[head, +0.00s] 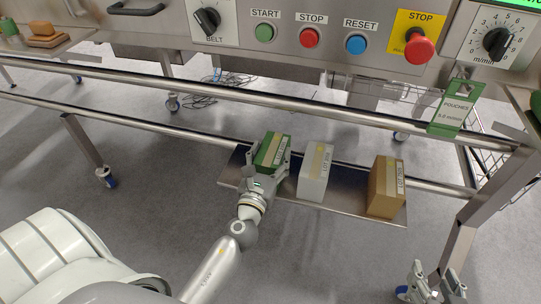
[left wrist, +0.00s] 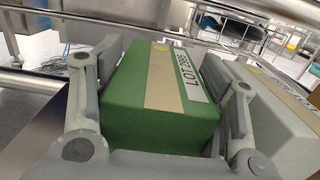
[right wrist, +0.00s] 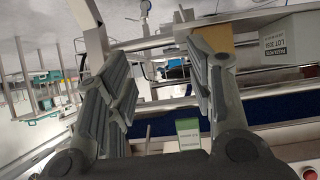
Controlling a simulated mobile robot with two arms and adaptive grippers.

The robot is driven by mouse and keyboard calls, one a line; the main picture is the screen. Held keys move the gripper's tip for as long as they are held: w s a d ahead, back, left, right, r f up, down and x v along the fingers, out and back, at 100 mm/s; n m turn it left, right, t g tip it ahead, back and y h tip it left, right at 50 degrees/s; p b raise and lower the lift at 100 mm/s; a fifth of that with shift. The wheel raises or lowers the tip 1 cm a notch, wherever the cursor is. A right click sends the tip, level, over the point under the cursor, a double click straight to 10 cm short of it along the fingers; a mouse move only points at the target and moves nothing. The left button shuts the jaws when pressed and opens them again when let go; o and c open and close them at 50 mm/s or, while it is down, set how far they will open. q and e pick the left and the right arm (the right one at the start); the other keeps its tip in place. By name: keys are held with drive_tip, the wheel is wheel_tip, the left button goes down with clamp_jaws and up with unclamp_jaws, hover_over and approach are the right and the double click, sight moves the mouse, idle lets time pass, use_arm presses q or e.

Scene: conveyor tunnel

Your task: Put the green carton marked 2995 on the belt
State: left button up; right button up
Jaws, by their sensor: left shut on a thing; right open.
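The green carton (head: 275,146) stands at the left end of a metal shelf. It has a tan stripe and a white label, which reads LOT 2995 in the left wrist view (left wrist: 140,115). My left gripper (head: 267,160) is shut on the green carton, one finger on each side. I cannot tell whether the carton still touches the shelf. My right gripper (head: 433,272) is open and empty at the bottom right, away from the cartons. I cannot clearly make out the belt in the head view.
A white carton (head: 315,173) stands close right of the green one, and a brown carton (head: 385,187) further right on the shelf (head: 345,204). Steel rails (head: 140,122) run behind. Above is a panel with buttons and a red stop knob (head: 419,48). A green tag (head: 456,106) hangs at right.

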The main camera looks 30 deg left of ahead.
use_arm(q)
drive_tip(key=o, duration=1.7)
drive_tip(key=shift+o, duration=0.2)
drive_tip(key=shift+r, duration=0.1)
